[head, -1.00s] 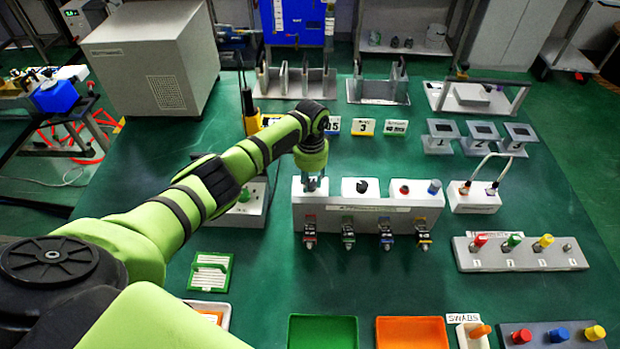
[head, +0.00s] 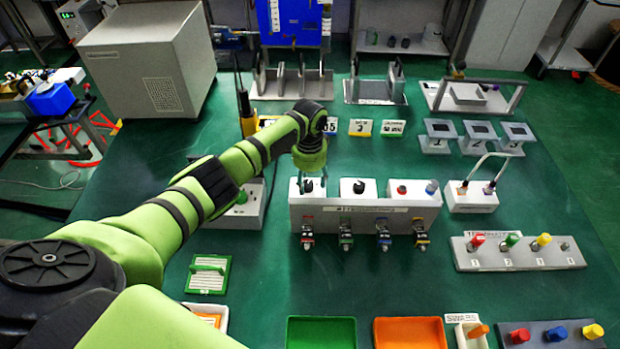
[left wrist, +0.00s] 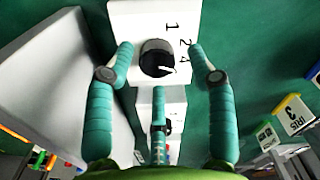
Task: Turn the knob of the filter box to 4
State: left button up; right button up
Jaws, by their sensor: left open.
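The filter box (head: 293,192) is a white box whose left section stands at the left end of a row of box sections in the head view. Its dark knob (head: 308,185) shows just under my left gripper (head: 310,175). In the left wrist view the black and grey knob (left wrist: 157,58) sits on the white top beside the printed 1, 2 and 4. Its white mark points right and slightly down, near the 4. My left gripper's teal fingers (left wrist: 160,62) are spread around the knob, apart from it. My right gripper is not in view.
Coloured connectors hang on the front. A grey box with a green button (head: 242,197) lies left under my arm. The green table in front is partly clear.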

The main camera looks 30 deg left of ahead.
aim_at(310, 183)
pick_arm(q)
notch_tip(310, 183, up, 12)
dwell(0.4)
jog(key=shift+d, duration=0.1)
dwell(0.3)
